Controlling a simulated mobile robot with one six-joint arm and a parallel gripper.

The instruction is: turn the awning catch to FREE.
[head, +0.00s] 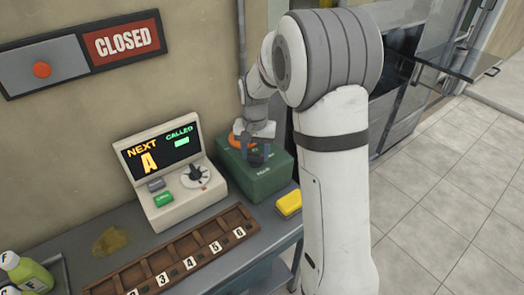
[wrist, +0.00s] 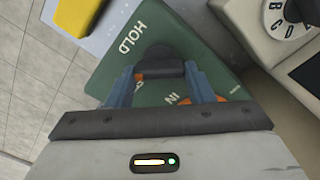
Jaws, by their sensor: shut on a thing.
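The awning catch sits on top of a green box (head: 262,182), beside the wall; the box also shows in the wrist view (wrist: 108,75). HOLD is readable on its top, and IN shows between my fingers; FREE is not readable. The catch has an orange part (head: 237,141) and, in the wrist view, a dark handle end (wrist: 162,66). My gripper (head: 257,158) reaches down onto the catch. In the wrist view my gripper (wrist: 163,84) has its blue fingers on either side of the catch and is shut on it. The gripper hides much of the catch.
A ticket console (head: 165,185) with a dial and screen stands left of the box. A yellow block (head: 289,203) lies right of it. A numbered wooden rack (head: 178,258) runs along the counter front. A CLOSED sign (head: 122,41) hangs on the wall.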

